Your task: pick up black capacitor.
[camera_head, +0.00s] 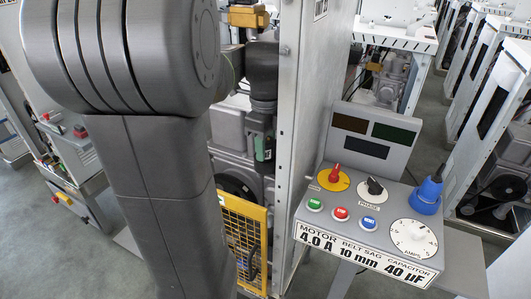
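My arm's large grey links fill the left and middle of the head view. Its dark wrist reaches into the open dispenser frame (296,130). My gripper (262,140) seems to be the small dark part hanging below the wrist. Its fingers are too small and dark to tell open from shut. A green and black piece shows at that spot, and I cannot tell whether it belongs to the gripper or the machine. I cannot pick out the black capacitor for sure among the dark parts inside the frame.
A grey control box (345,205) with knobs, buttons, a dial and a blue plug (428,193) stands right of the frame. Its label reads "MOTOR 4.0 A, BELT SAG 10 mm, CAPACITOR 40 µF". A yellow mesh guard (240,235) stands low in the frame. More dispensers stand behind.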

